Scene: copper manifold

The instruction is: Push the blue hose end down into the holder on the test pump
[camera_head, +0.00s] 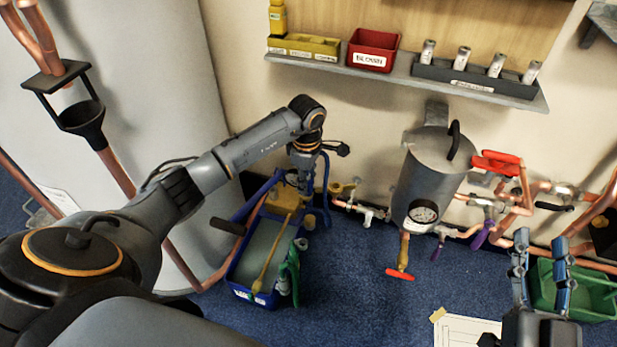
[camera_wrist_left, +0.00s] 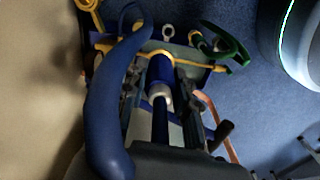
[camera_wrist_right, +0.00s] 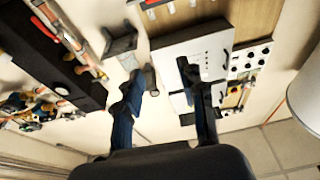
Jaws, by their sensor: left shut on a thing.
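The test pump (camera_head: 236,291) is a blue box with a yellow lever, standing on the floor beside the big grey cylinder. My left gripper (camera_head: 304,178) is over its far end. In the left wrist view, my left gripper (camera_wrist_left: 160,92) is shut on the blue hose end (camera_wrist_left: 159,70), a blue sleeve with a pale collar between the fingers. The blue hose (camera_wrist_left: 103,105) loops up close on the left; it also shows in the head view (camera_head: 326,185). The holder is hidden or too unclear to tell. My right gripper (camera_head: 541,262) is open and empty, far right.
A grey vessel with a gauge (camera_head: 423,212) and copper pipes with valves stand right of the pump. A green crate (camera_head: 590,298) is near my right gripper. A shelf (camera_head: 400,78) holds bins and bottles. Blue floor between pump and vessel is clear.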

